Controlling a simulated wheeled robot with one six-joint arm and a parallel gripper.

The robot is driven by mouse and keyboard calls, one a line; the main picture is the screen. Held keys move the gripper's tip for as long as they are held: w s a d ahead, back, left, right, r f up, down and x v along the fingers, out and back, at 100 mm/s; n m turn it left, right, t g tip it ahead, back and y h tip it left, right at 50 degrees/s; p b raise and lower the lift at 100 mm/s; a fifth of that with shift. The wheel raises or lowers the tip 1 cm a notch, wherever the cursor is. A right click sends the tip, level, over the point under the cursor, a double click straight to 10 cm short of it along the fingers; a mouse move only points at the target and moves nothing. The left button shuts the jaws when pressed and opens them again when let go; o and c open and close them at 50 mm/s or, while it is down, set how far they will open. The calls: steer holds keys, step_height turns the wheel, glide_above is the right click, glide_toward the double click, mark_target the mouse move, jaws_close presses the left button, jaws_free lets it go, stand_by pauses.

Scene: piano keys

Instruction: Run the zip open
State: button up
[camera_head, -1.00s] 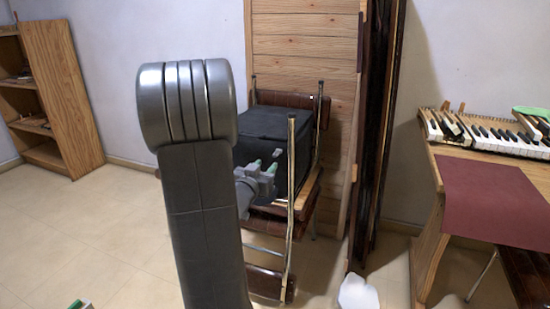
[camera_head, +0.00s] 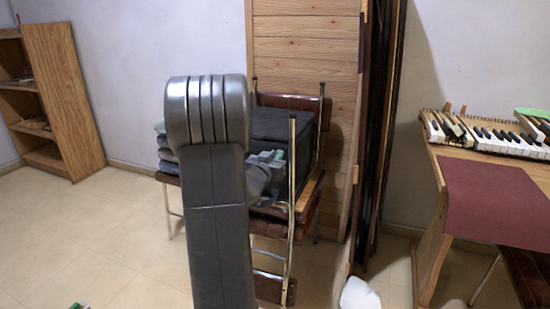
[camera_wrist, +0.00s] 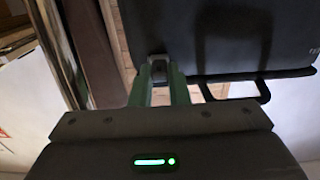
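A black bag (camera_head: 282,126) stands on a chair, partly hidden behind my arm in the head view. Its dark side fills the upper right of the wrist view (camera_wrist: 230,35). A small grey zip pull (camera_wrist: 158,66) shows at the bag's lower left corner there, between the tips of my gripper's green fingers (camera_wrist: 161,72). The fingers appear shut on it, with a narrow gap between them farther back. In the head view my gripper (camera_head: 272,156) is at the bag's near side, behind a chrome chair post. The line of the zip cannot be made out.
The chair's chrome post (camera_head: 292,170) stands close to my gripper. Folded cloths (camera_head: 167,152) lie left of my arm. A wooden panel (camera_head: 300,60) is behind the bag. A keyboard (camera_head: 490,135) lies on a bench at right.

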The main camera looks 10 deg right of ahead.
jaws_close()
steer(key=shift+w+a, duration=0.15)
steer(key=shift+a, duration=0.05)
steer(key=w+a+p, duration=0.5)
steer(key=a, duration=0.3)
steer(key=w+a+p, duration=0.4)
steer(key=w+a, duration=0.1)
steer(key=a, duration=0.2)
steer(key=shift+w+a+p, duration=0.25)
steer(key=shift+a+p, duration=0.1)
steer(key=o, duration=0.7)
jaws_free()
steer(key=shift+w+a, duration=0.1)
steer(key=shift+a, duration=0.05)
steer(key=shift+o, duration=0.2)
steer(key=p+v, duration=0.1)
steer(key=v, duration=1.3)
